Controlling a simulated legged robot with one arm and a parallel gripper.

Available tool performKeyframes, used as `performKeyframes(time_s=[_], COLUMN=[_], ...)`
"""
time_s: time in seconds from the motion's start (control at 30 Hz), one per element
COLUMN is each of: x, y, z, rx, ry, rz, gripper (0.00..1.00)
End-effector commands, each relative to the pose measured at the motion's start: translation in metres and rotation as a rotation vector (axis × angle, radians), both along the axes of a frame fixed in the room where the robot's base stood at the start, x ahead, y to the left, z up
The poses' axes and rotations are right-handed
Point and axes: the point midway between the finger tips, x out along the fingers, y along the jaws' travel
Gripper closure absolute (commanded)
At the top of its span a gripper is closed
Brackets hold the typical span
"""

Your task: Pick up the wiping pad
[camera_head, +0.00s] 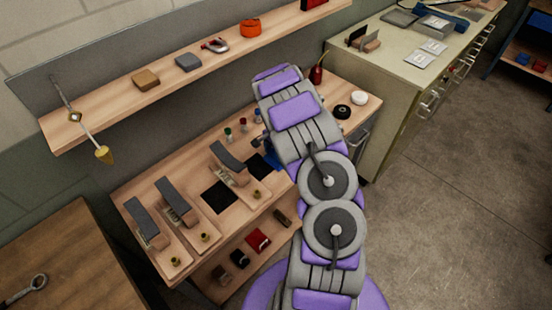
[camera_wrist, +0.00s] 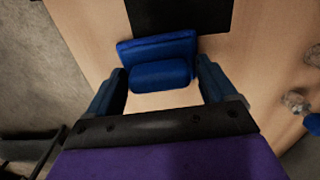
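The wiping pad is a blue block with a rounded grip (camera_wrist: 160,74) on a wider blue base (camera_wrist: 158,47). It lies on the wooden bench top beside a black square in the wrist view. My gripper (camera_wrist: 161,68) is open, with one dark blue finger on each side of the grip. Narrow gaps seem to show between the fingers and the grip; contact is hard to tell. In the head view a blue patch (camera_head: 271,160) shows beside my arm, and my arm hides most of the gripper there.
The workbench (camera_head: 140,190) holds several grey-topped blocks on wooden bases (camera_head: 177,203), dark squares (camera_head: 219,197) and small bottles. A wall shelf (camera_head: 115,106) is above it. A green cabinet (camera_head: 372,85) stands at the right. Open floor (camera_head: 450,200) lies right of my arm.

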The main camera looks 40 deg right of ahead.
Motion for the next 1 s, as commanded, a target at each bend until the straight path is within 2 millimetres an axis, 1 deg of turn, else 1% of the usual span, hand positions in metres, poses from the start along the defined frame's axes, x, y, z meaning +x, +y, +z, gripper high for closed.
performKeyframes(time_s=[0.03,0.23,0.5,0.63,0.77,0.9,1.0], x=[0.000,0.001,0.000,0.000,0.001,0.002,-0.019], y=[0.002,0.007,0.002,0.001,0.002,0.003,0.000], z=[0.000,0.002,0.001,0.007,0.020,0.043,0.041], rx=[-0.001,-0.006,-0.002,-0.001,-0.003,-0.007,-0.004], ry=[0.001,0.001,0.001,0.001,0.000,-0.004,0.004], rz=[0.001,0.002,0.002,0.002,0.002,0.003,-0.002], gripper=[0.27,0.46,0.47,0.47,0.47,0.47,0.47])
